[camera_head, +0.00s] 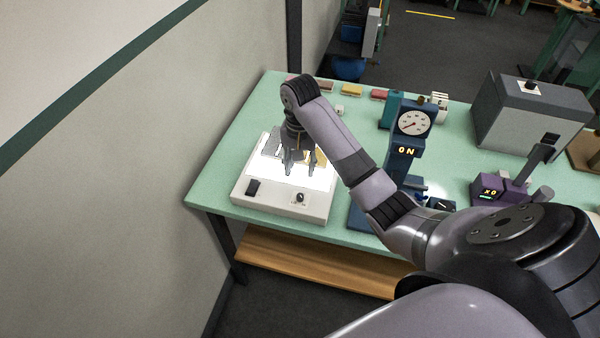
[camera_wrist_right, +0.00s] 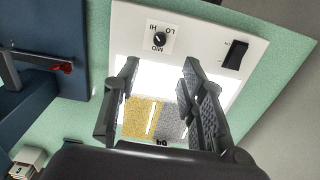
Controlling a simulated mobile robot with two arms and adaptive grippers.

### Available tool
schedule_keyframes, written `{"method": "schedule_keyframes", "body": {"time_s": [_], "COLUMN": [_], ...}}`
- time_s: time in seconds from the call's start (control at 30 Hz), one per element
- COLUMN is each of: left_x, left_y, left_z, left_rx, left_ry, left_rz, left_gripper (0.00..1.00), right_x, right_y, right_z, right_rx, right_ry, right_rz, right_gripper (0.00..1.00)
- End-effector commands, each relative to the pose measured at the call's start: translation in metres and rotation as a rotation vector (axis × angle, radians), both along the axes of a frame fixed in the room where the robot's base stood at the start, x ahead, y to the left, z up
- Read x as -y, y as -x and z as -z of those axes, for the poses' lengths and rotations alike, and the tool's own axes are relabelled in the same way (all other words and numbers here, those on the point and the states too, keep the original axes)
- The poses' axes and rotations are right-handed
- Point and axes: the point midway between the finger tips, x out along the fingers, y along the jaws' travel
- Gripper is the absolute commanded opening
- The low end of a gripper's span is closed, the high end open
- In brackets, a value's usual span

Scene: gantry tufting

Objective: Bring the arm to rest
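My right arm (camera_head: 335,135) reaches in from the lower right, across the table to its left part. My right gripper (camera_head: 300,170) points down over a white light box (camera_head: 262,205) with a bright lit panel. In the right wrist view the two dark fingers (camera_wrist_right: 161,66) stand apart with nothing between them. A yellow swatch (camera_wrist_right: 138,118) and a grey speckled swatch (camera_wrist_right: 172,122) lie side by side on the lit panel below the fingers. Whether the fingertips touch the box is unclear. My left gripper is not in view.
A wall (camera_head: 120,180) runs close along the left side.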

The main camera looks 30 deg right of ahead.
Motion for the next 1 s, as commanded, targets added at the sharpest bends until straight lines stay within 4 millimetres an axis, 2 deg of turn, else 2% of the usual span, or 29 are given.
{"method": "schedule_keyframes", "body": {"time_s": [0.53, 0.67, 0.77, 0.9, 1.0], "left_x": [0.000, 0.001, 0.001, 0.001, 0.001], "left_y": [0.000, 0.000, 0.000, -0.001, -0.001], "left_z": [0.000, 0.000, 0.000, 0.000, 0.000], "left_rx": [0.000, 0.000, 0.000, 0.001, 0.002], "left_ry": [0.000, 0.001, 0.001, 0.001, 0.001], "left_rz": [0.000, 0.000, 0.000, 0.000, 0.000], "left_gripper": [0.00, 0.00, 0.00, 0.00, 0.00], "right_x": [0.000, -0.006, -0.020, -0.053, -0.075], "right_y": [0.000, 0.007, 0.028, 0.081, 0.123], "right_z": [-0.002, 0.008, 0.030, 0.067, 0.082], "right_rx": [0.000, 0.003, 0.019, 0.070, 0.120], "right_ry": [0.000, 0.004, 0.017, 0.036, 0.049], "right_rz": [0.000, -0.036, -0.141, -0.382, -0.557], "right_gripper": [0.38, 0.38, 0.38, 0.38, 0.38]}}
